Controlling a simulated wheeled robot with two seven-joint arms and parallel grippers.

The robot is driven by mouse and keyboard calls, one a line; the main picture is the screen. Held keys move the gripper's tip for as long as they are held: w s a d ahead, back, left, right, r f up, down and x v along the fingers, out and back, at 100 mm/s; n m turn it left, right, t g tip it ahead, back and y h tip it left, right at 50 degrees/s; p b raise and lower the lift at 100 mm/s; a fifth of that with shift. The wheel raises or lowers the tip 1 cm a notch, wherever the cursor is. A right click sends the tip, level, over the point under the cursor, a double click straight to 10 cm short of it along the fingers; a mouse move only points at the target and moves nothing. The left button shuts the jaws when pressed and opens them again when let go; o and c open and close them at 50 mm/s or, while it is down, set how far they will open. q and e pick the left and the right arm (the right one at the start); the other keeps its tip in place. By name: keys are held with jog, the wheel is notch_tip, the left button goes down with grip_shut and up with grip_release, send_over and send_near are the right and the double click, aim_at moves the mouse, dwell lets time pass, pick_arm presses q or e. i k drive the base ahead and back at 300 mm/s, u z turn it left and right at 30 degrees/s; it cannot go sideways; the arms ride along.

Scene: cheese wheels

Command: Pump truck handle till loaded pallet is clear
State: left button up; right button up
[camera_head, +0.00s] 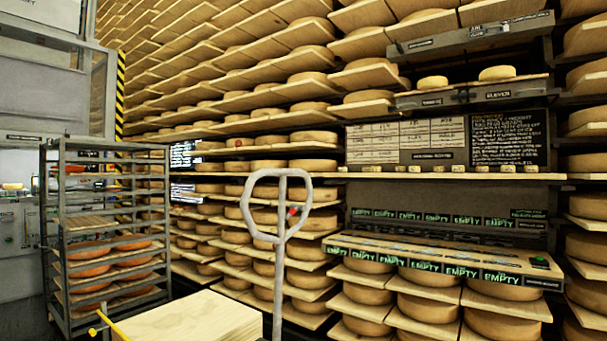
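The truck handle (281,240) is a grey metal pole with a rounded loop at its top, standing upright in the middle of the camera_head view. A small red part sits on the right of the loop. The foot of the pole is below the picture edge. A pale wooden stack or board (190,318) lies at the bottom, left of the pole; whether it is the loaded pallet I cannot tell. The truck's forks and the floor under the pallet are hidden. Neither of my grippers shows in this view.
A grey rack (105,155) with orange cheese wheels stands at the left. A yellow bar (112,325) pokes up at the bottom left. Shelves of cheese wheels (314,138) fill the back. A counter with "EMPTY" labels (440,262) stands at the right.

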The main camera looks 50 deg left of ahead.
aim_at(282, 238)
jog(key=u, duration=0.5)
jog(key=i, duration=1.05)
jog(key=u, duration=0.8)
